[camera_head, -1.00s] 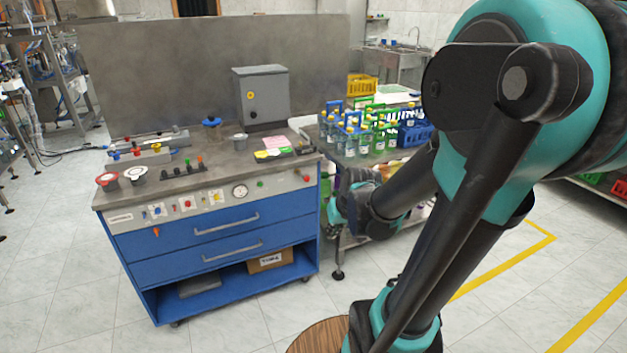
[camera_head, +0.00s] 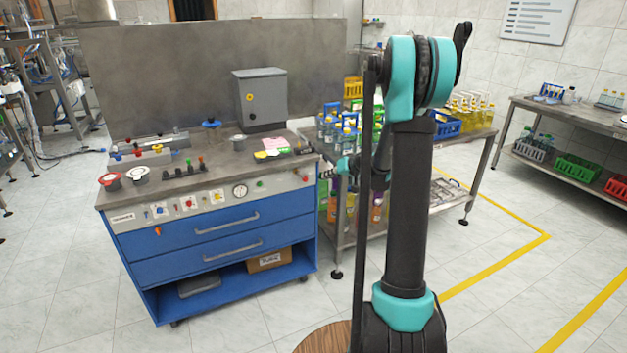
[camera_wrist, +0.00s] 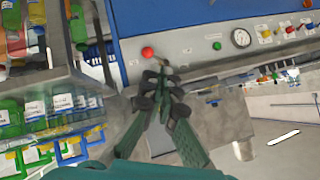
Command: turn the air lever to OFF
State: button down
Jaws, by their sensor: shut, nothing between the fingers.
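The blue bench has a grey control panel (camera_head: 215,203) with coloured knobs, a round gauge (camera_head: 240,191) and small buttons. An orange lever-like piece (camera_head: 157,232) hangs below the panel's left end. I cannot tell for certain which part is the air lever; no OFF label is readable. My gripper (camera_wrist: 165,75) is shut and empty in the wrist view, near the red button (camera_wrist: 148,52) at one end of the panel. In the head view my gripper (camera_head: 328,173) is small, beside the bench's right end.
A grey box (camera_head: 262,98), a blue-topped piece (camera_head: 211,124) and red and white cups stand on the bench top. A trolley (camera_head: 470,138) with bottles and crates stands close to the right. The floor before the bench (camera_head: 70,290) is clear.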

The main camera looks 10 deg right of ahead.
aim_at(307, 178)
jog(key=shift+w+d+f+t, duration=0.25)
jog(key=shift+w+d, duration=0.25)
jog(key=shift+w, duration=0.35)
jog(key=shift+w+d+f+t, duration=0.2)
jog(key=shift+w+d, duration=0.3)
jog(key=shift+w, duration=0.3)
jog(key=x, duration=1.4)
jog(key=shift+a, duration=0.15)
jog(key=shift+f+y, duration=0.1)
jog(key=shift+y, duration=0.2)
